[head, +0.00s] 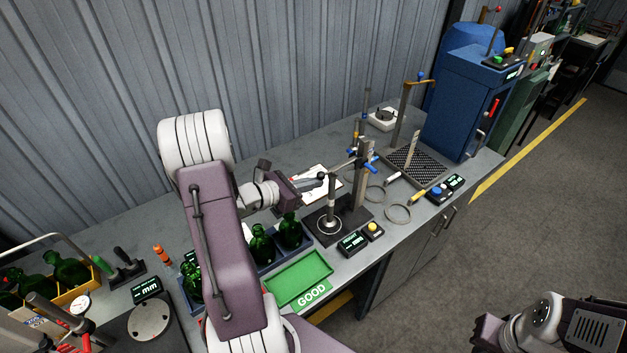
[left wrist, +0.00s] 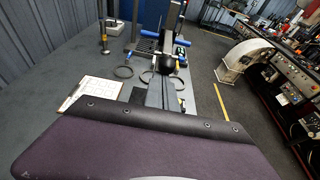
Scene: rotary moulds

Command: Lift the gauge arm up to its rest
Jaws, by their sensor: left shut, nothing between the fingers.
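The height gauge stands on the bench with an upright post (head: 359,178) and blue knobs (head: 366,157). Its slim gauge arm (head: 342,165) reaches left from the post. A vertical rod (head: 331,200) stands over a pale ring (head: 329,224) on the dark base. My left gripper (head: 318,181) is shut and empty, its tips close to the rod's top; I cannot tell whether they touch. In the left wrist view the shut fingers (left wrist: 165,92) point toward a dark rounded part (left wrist: 168,63) below the blue knobs (left wrist: 180,42).
A HEIGHT display (head: 352,243) and yellow button box (head: 373,231) sit before the gauge. A green GOOD tray (head: 299,278) and green bottles (head: 262,245) are left of it. A clipboard (head: 312,190) lies behind; rings (head: 397,213) and a grated stand (head: 414,168) are right.

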